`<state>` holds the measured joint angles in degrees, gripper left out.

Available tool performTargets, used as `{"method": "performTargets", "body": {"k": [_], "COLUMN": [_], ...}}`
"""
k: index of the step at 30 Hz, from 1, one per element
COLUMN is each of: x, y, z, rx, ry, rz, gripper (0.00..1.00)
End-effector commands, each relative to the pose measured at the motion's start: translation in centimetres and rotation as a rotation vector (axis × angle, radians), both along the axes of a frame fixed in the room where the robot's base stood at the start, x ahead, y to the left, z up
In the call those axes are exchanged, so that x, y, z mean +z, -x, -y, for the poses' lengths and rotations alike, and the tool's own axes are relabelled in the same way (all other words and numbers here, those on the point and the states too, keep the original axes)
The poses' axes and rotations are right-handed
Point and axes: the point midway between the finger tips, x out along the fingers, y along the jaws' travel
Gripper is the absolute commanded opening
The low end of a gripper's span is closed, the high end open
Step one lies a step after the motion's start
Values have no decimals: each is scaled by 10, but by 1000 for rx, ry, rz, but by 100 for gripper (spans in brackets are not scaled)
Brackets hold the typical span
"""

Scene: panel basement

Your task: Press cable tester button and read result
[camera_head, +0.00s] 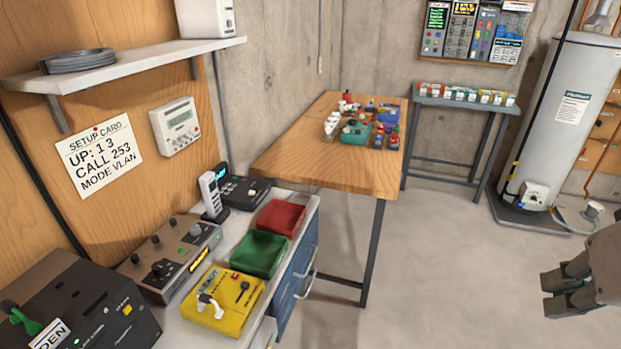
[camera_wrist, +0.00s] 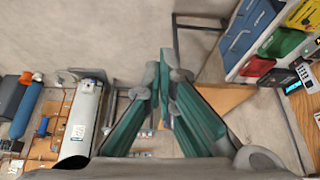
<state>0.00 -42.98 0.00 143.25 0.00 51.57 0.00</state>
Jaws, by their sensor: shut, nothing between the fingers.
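The yellow cable tester (camera_head: 225,308) lies on the workbench at the lower middle of the head view. It has a small display that seems to read READY, a red button (camera_head: 235,276), a dark lever or knob and a white plug with a cable on top. My gripper (camera_head: 565,287) is at the right edge of the head view, over open floor and far from the tester. In the wrist view my gripper (camera_wrist: 168,80) shows its two green-sided fingers close together at the tips, with nothing between them.
A green tray (camera_head: 259,254) and a red tray (camera_head: 281,217) sit behind the tester. A grey knobbed box (camera_head: 170,255) and a dark box (camera_head: 80,310) stand to its left. A wooden table (camera_head: 300,160) stands beyond. The floor between bench and gripper is clear.

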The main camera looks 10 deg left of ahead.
Motion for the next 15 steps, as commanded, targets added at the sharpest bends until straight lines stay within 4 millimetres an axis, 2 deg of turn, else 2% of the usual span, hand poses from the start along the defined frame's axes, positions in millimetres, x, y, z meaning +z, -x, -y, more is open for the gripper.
{"method": "performTargets", "body": {"k": [10,13,15], "x": [0,2,2], "y": [-4,-18,-36], "z": [-1,-5,-12], "rx": [11,59,125], "ry": [8,44,91], "rz": [1,6,13], "gripper": [0,0,0]}}
